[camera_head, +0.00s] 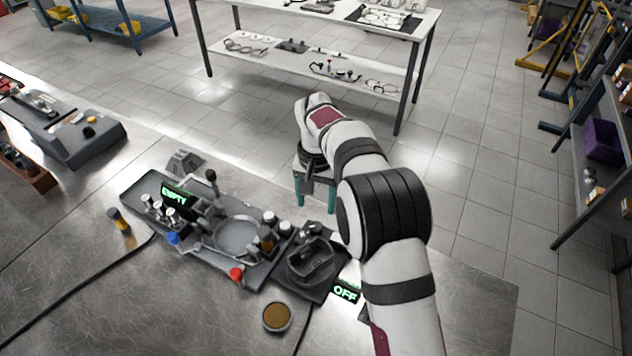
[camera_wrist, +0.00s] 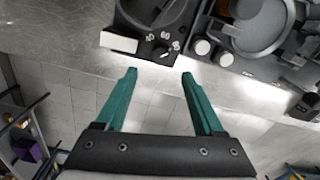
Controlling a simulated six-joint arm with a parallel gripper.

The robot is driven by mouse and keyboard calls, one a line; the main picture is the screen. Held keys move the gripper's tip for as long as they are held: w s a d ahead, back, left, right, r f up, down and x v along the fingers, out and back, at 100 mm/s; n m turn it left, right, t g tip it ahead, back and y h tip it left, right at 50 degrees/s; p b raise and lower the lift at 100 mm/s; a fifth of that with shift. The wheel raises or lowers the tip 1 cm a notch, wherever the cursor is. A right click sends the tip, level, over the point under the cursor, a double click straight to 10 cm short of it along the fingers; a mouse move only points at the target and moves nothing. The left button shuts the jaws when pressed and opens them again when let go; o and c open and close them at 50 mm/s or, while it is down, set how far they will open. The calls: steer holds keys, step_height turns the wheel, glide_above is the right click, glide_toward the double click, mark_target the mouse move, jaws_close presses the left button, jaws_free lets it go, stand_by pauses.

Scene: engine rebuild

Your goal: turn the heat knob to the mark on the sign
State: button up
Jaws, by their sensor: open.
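The dark heater unit (camera_head: 312,262) stands at the right end of the bench equipment, with a round top and a lit green OFF display (camera_head: 345,292) beside it. In the wrist view the unit (camera_wrist: 150,14) is at the top, cut off by the frame. Pale marks ring a small dark heat knob (camera_wrist: 163,43) near its edge; its pointing is too small to read. A white plate, perhaps the sign (camera_wrist: 118,42), sits left of the knob; its face is not readable. My gripper (camera_head: 315,203) has teal fingers, open and empty (camera_wrist: 159,75), just off the bench edge beside the knob, apart from it.
A tray with a round dish (camera_head: 237,236), several small bottles and a green EMPTY display (camera_head: 174,195) adjoins the heater. A brown-filled bowl (camera_head: 277,317) lies in front. A white shelf table (camera_head: 330,50) stands behind.

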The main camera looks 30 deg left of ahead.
step_height(320, 180, up, 7)
steer(key=shift+r, duration=0.15)
steer(key=s+d+r+m, duration=0.2)
steer(key=s+d+r, duration=0.15)
steer(key=d, duration=0.55)
steer(key=s+d+r+m, duration=0.1)
steer(key=s+d+r, duration=0.3)
steer(key=d, duration=0.5)
steer(key=s+d+f+m+y, duration=0.1)
steer(key=s+d+f+m, duration=0.1)
steer(key=s+d, duration=0.4)
steer(key=s+d+f+m, duration=0.2)
steer(key=s+d, duration=0.4)
steer(key=s, duration=0.7)
steer(key=shift+f+m+y, duration=0.2)
steer(key=shift+m+y, duration=0.2)
steer(key=shift+m, duration=0.1)
